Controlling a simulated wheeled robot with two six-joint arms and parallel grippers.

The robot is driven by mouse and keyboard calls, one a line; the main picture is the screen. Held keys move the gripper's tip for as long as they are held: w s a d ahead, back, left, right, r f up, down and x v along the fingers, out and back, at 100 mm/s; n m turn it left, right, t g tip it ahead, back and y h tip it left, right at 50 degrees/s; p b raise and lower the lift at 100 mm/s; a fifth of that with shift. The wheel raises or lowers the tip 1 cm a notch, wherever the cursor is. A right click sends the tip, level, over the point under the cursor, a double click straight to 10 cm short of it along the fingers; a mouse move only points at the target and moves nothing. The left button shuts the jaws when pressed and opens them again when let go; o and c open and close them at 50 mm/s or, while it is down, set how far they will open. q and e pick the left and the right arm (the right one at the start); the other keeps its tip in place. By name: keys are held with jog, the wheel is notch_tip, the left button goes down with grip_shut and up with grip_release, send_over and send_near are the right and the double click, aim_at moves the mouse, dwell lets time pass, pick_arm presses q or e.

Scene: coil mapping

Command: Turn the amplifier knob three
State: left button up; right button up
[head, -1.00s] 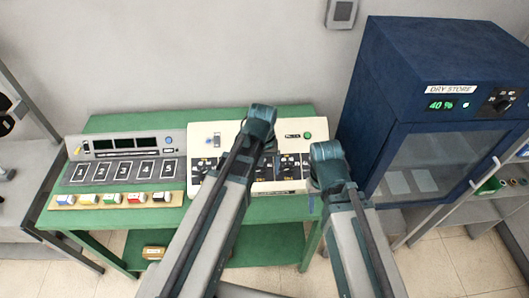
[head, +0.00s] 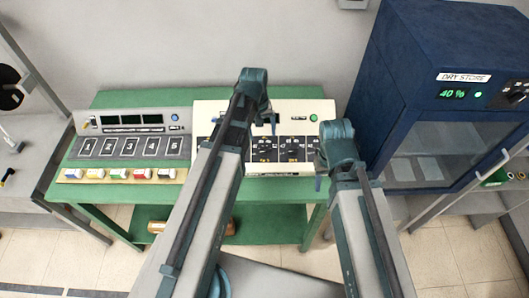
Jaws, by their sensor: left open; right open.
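A cream instrument (head: 312,107) stands on the green table, with black panels (head: 292,148) along its lower front, a green button and small labels. I cannot make out which knob is number three. My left arm crosses the instrument and hides its left-middle part. My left gripper (head: 273,123) hangs in front of its upper middle and is open, with nothing seen in it. My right gripper (head: 318,184) is open near the instrument's lower right corner, mostly hidden by its own wrist. Touching or apart cannot be told for either.
Left of the instrument is a grey console (head: 130,123) with numbered plates 1 to 5 and a row of coloured blocks on a tan strip (head: 70,180). The green table (head: 200,192) has little free room. A blue dry-store cabinet (head: 433,50) stands close on the right.

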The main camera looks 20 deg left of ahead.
aim_at(265, 150)
pick_arm(q)
jog(key=f+b, duration=0.6)
jog(key=f, duration=0.1)
jog(key=f+b, duration=0.3)
jog(key=shift+w+d+f, duration=0.15)
jog(key=shift+w+d, duration=0.05)
jog(key=shift+d, duration=0.2)
jog(key=shift+c, duration=0.3)
grip_shut()
